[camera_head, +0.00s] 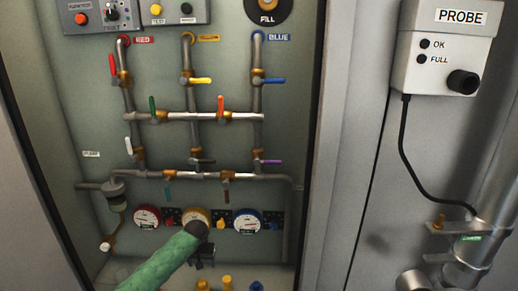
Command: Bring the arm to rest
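Neither of my grippers can be made out in the head view, and I see no arm that I can identify for sure. A green, hose-like cylinder (160,266) rises from the bottom edge, left of the middle. Its dark round end (195,230) stands in front of the lower part of the middle gauge (196,215). I cannot tell what holds it, or whether it touches the panel.
A recessed panel carries grey pipes (190,116) with several coloured valve handles. A red gauge (147,217) and a blue gauge (247,221) flank the middle one. A switch box (106,14) sits above. A PROBE box (444,50) with a black cable (408,160) hangs at right.

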